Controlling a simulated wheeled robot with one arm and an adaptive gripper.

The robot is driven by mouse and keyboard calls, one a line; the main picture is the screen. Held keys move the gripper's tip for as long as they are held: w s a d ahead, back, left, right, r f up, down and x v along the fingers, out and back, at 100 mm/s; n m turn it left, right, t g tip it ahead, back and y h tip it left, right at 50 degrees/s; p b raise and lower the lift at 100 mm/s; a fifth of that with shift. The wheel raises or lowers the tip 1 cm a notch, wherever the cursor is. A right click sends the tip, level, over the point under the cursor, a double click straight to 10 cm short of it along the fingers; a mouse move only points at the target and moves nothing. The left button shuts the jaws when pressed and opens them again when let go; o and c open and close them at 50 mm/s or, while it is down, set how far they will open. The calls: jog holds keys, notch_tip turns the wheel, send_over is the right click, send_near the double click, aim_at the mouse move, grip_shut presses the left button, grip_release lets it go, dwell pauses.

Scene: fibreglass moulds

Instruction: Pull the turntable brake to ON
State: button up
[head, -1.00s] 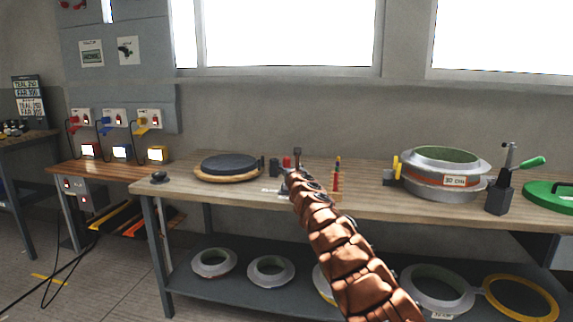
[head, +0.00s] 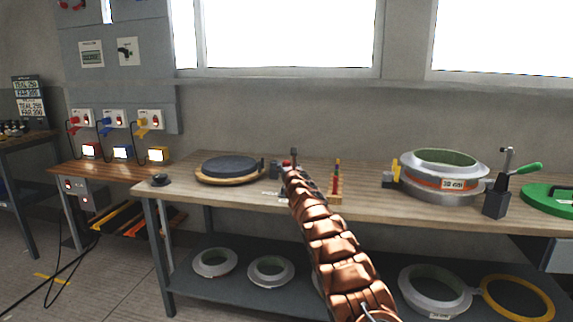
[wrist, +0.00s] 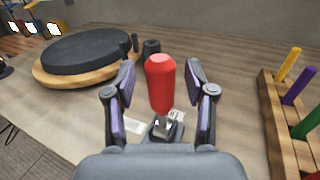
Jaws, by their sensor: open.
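The brake lever has a red grip (wrist: 160,82) and stands upright on a small dark base (wrist: 168,128) in the wrist view. My gripper (wrist: 160,90) is open, with one finger on each side of the red grip. Small gaps seem to remain between the pads and the grip. The turntable (wrist: 90,52), a black disc on a wooden base, lies to the left of the lever; it also shows in the head view (head: 230,168). White labels (wrist: 138,125) lie by the lever base, too small to read. In the head view my arm's end largely hides the lever.
A rack of coloured pegs (wrist: 290,125) stands close on the right of my gripper. A dark post (wrist: 150,48) stands just behind the lever. Bench space in front of the turntable is clear.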

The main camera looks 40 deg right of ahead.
jog(key=shift+w+d+r+p, duration=0.1)
jog(key=shift+w+d+p, duration=0.1)
jog(key=shift+w+p, duration=0.2)
jog(key=shift+w+d+f+p, duration=0.25)
jog(key=shift+w+f+p, duration=0.05)
grip_shut()
dwell(0.4)
